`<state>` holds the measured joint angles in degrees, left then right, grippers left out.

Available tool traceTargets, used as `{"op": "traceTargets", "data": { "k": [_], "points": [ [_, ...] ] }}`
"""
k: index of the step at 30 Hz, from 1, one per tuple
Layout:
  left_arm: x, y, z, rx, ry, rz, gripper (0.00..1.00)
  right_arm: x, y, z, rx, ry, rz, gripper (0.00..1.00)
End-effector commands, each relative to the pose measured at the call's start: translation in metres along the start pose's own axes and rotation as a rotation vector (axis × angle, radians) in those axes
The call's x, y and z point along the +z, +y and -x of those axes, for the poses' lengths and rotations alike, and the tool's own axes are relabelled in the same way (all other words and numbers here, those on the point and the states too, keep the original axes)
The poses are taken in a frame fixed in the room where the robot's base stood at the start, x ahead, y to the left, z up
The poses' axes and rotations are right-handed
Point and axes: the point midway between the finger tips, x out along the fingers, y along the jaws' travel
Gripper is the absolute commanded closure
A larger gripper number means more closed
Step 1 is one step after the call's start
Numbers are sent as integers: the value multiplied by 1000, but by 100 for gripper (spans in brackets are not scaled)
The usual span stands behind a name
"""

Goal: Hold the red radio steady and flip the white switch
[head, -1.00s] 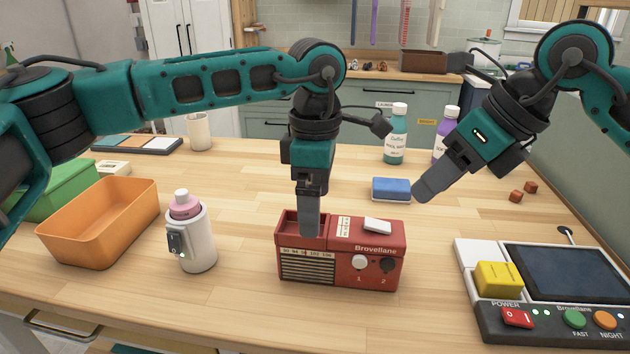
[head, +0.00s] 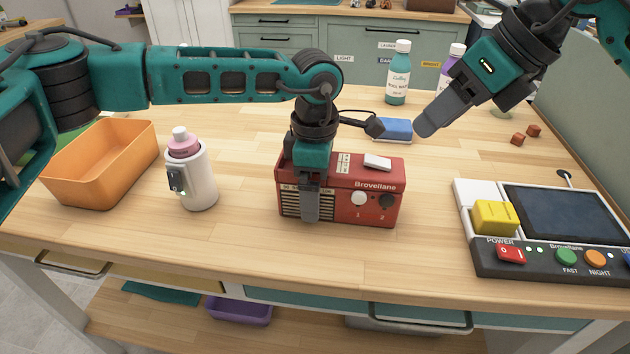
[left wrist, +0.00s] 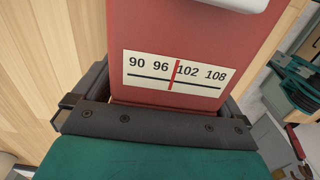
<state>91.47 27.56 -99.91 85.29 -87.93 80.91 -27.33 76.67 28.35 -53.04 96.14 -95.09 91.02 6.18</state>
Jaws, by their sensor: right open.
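The red radio (head: 345,192) stands upright on the wooden table, with two round knobs on its front. The white switch (head: 377,161) sits on its top, right of a printed scale; its edge also shows in the left wrist view (left wrist: 238,4). My left gripper (head: 310,205) reaches down over the radio's left part, one finger along its front. In the left wrist view, the fingers close in on both sides of the radio's red body (left wrist: 180,30). My right gripper (head: 428,128) is open and empty, above and to the right of the radio, apart from the switch.
A white bottle with a pink top (head: 190,175) and an orange bin (head: 103,165) stand to the left. A control panel (head: 555,265) with a yellow block (head: 495,217) is at right. A blue sponge-like block (head: 392,130) lies behind the radio. Table front is clear.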

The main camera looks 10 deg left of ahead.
Motion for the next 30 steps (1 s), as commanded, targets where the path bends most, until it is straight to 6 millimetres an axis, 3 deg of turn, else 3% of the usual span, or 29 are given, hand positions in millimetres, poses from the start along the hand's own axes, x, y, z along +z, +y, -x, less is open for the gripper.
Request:
{"op": "traceTargets", "data": {
  "k": [2, 23, 30],
  "points": [
    [0, 0, 0, 0, 0, 0, 9, 0, 0, 0, 0, 0, 0, 57],
    [0, 0, 1, 0, 0, -1, 76, 0, 0, 0, 0, 0, 0, 57],
    [0, 0, 1, 0, 0, 0, 77, 4, 3, 0, -6, 10, 88, 78]
  ]
}}
